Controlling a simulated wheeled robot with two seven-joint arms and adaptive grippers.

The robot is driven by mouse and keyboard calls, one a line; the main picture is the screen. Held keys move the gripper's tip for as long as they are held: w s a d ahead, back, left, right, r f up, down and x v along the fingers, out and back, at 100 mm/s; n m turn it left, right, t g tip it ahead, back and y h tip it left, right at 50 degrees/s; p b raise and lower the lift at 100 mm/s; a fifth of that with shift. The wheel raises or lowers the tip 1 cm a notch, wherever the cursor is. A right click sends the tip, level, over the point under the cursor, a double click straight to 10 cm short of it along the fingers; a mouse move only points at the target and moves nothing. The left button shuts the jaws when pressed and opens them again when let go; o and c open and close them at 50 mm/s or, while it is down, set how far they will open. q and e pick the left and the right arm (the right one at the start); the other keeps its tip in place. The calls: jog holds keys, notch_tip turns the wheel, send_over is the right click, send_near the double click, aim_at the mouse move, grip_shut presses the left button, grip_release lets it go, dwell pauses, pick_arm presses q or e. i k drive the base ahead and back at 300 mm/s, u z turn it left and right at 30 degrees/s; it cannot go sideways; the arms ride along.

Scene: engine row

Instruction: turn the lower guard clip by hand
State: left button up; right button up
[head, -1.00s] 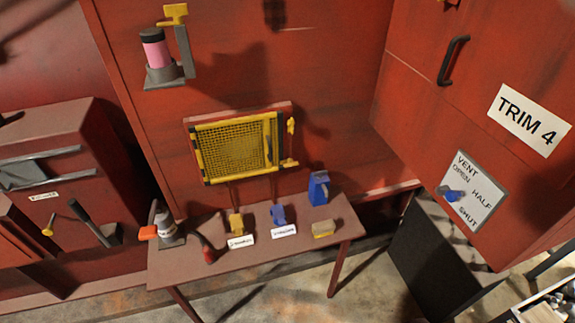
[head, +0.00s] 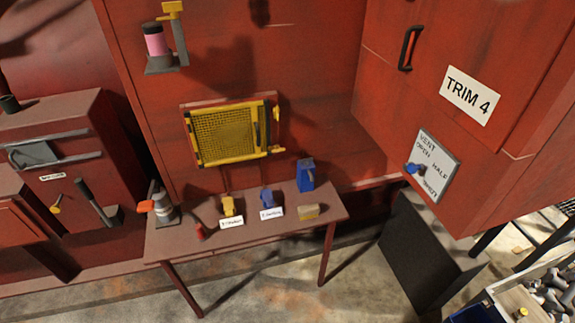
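A yellow mesh guard (head: 222,137) in a frame is mounted on the red wall panel above the bench, in the middle of the head view. It looks closed flat against the panel. The lower guard clip (head: 277,149) is a small yellow piece at the guard's lower right corner and lies about level. The upper guard clip (head: 276,114) at the right edge stands about upright. Neither gripper shows in the head view, and nothing is seen touching the clips.
A bench (head: 165,244) below the guard bears a blue can (head: 305,176), small yellow and blue items with labels, and a grey oiler (head: 163,209). A red cabinet with a vent dial plate (head: 432,166) juts out at right. A parts bin (head: 520,303) stands lower right.

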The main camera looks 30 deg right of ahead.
aim_at(277, 149)
jog(key=u, duration=1.15)
jog(key=i, duration=0.95)
jog(key=z, duration=1.75)
